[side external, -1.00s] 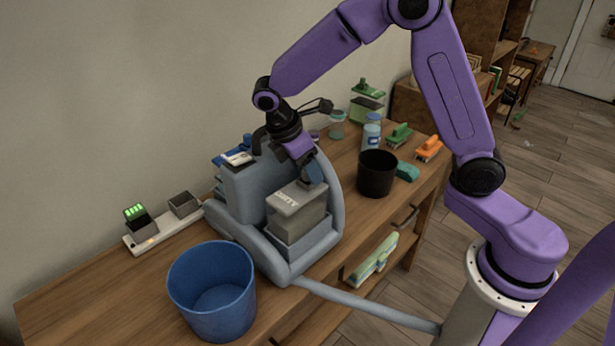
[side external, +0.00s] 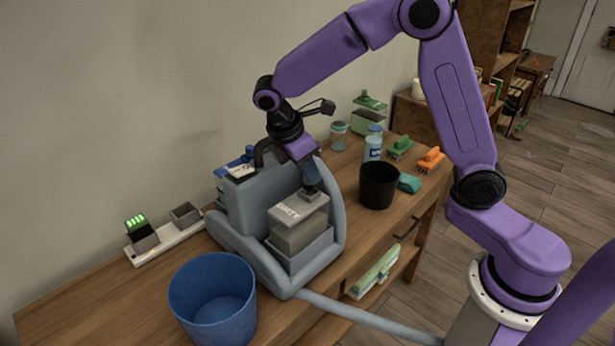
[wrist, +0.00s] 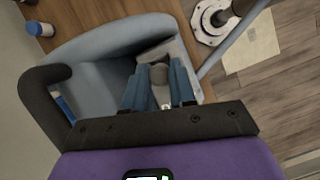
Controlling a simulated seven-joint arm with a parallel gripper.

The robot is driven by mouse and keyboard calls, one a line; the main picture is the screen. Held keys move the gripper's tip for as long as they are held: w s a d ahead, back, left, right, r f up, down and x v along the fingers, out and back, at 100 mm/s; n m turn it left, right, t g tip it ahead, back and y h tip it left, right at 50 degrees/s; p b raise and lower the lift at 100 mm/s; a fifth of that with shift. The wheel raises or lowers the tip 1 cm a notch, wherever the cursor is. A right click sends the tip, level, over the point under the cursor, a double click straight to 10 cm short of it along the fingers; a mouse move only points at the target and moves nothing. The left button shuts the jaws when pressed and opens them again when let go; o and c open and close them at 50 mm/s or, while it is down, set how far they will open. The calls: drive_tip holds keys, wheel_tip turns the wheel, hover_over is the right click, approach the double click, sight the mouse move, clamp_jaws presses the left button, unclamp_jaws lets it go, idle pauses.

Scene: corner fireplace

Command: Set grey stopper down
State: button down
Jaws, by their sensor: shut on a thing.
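My gripper (wrist: 158,85) has its two blue fingers closed around a rounded grey piece, which looks like the grey stopper (wrist: 158,72). In the side view my gripper (side external: 311,192) points down at the back right part of the lid of a grey tank (side external: 298,236) lettered on top. The stopper is too small and covered to make out there. Whether it touches the lid I cannot tell. The tank sits in the front of a blue-grey floor-cleaning machine (side external: 240,240) on the wooden bench (side external: 100,300). The machine also shows in the wrist view (wrist: 95,75).
A blue bucket (side external: 212,300) stands left of the machine, and a black bin (side external: 379,186) stands right of it. A white strip with chargers (side external: 165,243) lies by the wall. Brushes, a teal sponge (side external: 409,184) and bottles crowd the right end. A hose (side external: 365,314) runs off the bench front.

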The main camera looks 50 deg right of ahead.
drive_tip(key=s+d+r, duration=0.2)
drive_tip(key=s+r, duration=0.9)
drive_tip(key=s, duration=0.3)
wheel_tip(320, 180, up, 4)
drive_tip(key=n+t+y, duration=0.3)
drive_tip(key=n+t, duration=0.2)
drive_tip(key=n, duration=1.3)
hover_over(207, 254)
drive_tip(key=s+a, duration=0.2)
drive_tip(key=s, duration=0.3)
wheel_tip(207, 254, down, 38)
drive_tip(key=shift+w+d+f, duration=0.1)
drive_tip(key=shift+f, duration=0.1)
drive_tip(key=c, duration=0.9)
unclamp_jaws()
